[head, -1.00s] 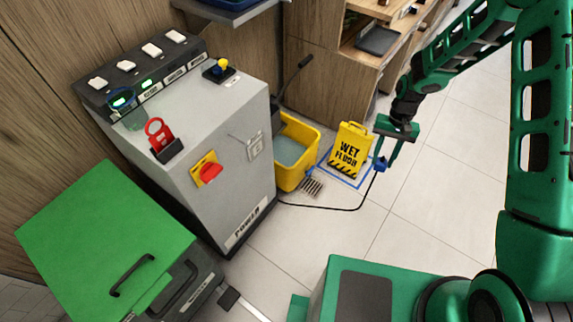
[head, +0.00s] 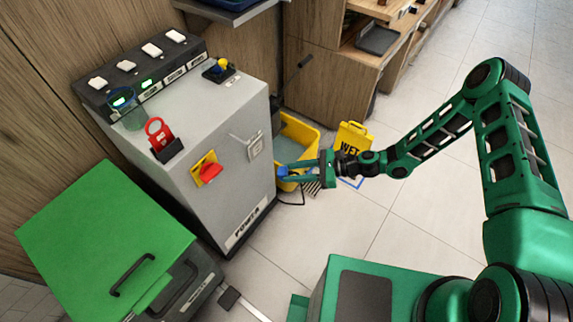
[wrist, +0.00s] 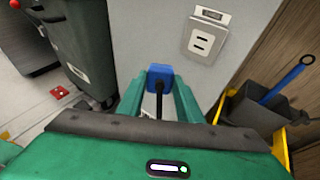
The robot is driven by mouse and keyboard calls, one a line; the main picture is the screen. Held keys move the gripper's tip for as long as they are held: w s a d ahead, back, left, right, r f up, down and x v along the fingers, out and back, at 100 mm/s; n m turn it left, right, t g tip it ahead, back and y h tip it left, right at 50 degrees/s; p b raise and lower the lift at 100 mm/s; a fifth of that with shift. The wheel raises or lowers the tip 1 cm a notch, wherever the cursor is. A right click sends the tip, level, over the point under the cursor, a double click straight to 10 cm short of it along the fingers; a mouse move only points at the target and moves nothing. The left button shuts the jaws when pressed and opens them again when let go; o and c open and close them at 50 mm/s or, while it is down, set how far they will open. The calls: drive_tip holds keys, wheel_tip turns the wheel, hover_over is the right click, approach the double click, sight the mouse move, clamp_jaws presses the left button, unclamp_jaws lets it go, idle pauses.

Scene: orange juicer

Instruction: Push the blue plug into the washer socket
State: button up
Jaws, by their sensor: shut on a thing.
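My gripper (head: 300,172) is shut on the blue plug (head: 283,172) and holds it near the grey cabinet's right side, in front of the yellow bucket. In the wrist view the blue plug (wrist: 160,74) sits between the green fingertips, with its black cable running back toward me. The washer socket (wrist: 206,36) is a pale plate with two dark slots on the grey panel, up and right of the plug. In the head view the socket (head: 255,146) is up and left of the plug. The plug is apart from the socket. The plug's front face is hidden.
The grey cabinet (head: 225,130) carries a red and yellow switch (head: 206,169). A yellow bucket (head: 306,130) and a wet floor sign (head: 354,134) stand behind my gripper. A green-lidded bin (head: 105,215) is at lower left. The floor in front is clear.

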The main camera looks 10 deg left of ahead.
sight(287, 169)
drive_tip(key=a+m+t+y, duration=0.1)
drive_tip(key=t, duration=0.1)
drive_tip(key=a+m+t, duration=0.1)
drive_tip(key=m+t, duration=0.1)
drive_tip(key=shift+s+a+r+y, duration=0.1)
drive_tip(key=shift+a+r+y, duration=0.05)
drive_tip(key=shift+r+y, duration=0.2)
drive_tip(key=shift+a+r+m+t+y, duration=0.15)
drive_tip(key=shift+a+m+t+y, duration=0.2)
drive_tip(key=shift+m+t, duration=0.3)
drive_tip(key=shift+w+r+m+t, duration=0.1)
drive_tip(key=shift+w+m+t, duration=0.35)
drive_tip(key=shift+t, duration=0.5)
drive_tip(key=shift+w+r+m+t, duration=0.1)
drive_tip(key=shift+w+m+t, duration=0.35)
drive_tip(key=shift+t, duration=0.45)
drive_tip(key=shift+s, duration=0.1)
drive_tip(key=shift+a, duration=0.15)
drive_tip(key=x, duration=0.5)
drive_tip(key=shift+a, duration=0.3)
drive_tip(key=shift+r, duration=0.2)
